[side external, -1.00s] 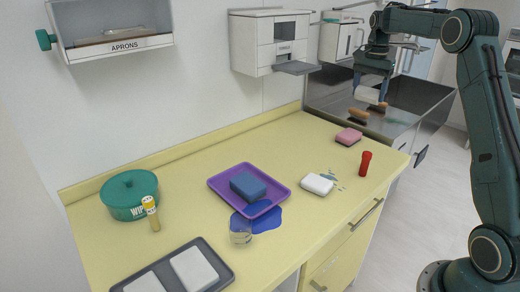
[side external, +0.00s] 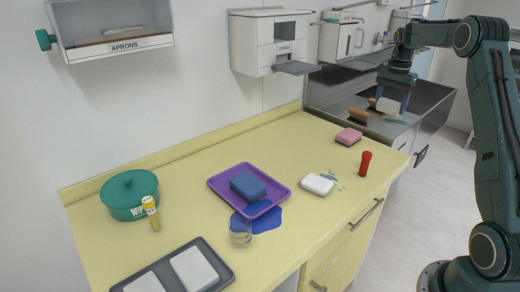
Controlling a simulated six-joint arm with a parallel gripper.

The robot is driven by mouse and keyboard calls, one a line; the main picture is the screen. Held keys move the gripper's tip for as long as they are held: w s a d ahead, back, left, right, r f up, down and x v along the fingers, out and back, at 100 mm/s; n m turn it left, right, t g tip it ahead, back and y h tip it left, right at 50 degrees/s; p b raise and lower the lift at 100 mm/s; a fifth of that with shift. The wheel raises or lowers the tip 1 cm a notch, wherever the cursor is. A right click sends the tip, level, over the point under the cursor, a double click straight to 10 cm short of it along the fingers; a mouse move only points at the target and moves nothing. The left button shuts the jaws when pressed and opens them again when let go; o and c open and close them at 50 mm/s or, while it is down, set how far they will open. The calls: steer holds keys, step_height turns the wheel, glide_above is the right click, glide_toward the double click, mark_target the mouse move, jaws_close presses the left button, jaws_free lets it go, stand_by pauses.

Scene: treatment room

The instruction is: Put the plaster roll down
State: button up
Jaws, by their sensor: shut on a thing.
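My gripper (side external: 390,107) is at the upper right, over the dark metal sink unit beyond the yellow counter. It points down and is shut on a small whitish roll, the plaster roll (side external: 388,105), seen between its fingers. The roll is small and partly covered by the fingers. I cannot tell whether it touches the metal surface below.
A brown object (side external: 358,114) lies on the sink unit (side external: 335,98) left of my gripper. A pink sponge (side external: 348,137), red bottle (side external: 365,163), white block (side external: 317,184) and purple tray (side external: 222,186) with a blue sponge (side external: 247,185) occupy the counter. Blue liquid (side external: 267,220) surrounds a cup (side external: 241,232).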

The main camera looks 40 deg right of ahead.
mark_target(388, 112)
step_height(388, 112, down, 11)
steer(key=shift+f, duration=0.15)
steer(key=shift+f, duration=2.15)
steer(key=shift+f, duration=0.15)
steer(key=o, duration=1)
steer(key=shift+o, duration=0.2)
step_height(388, 112, up, 12)
steer(key=shift+r, duration=0.15)
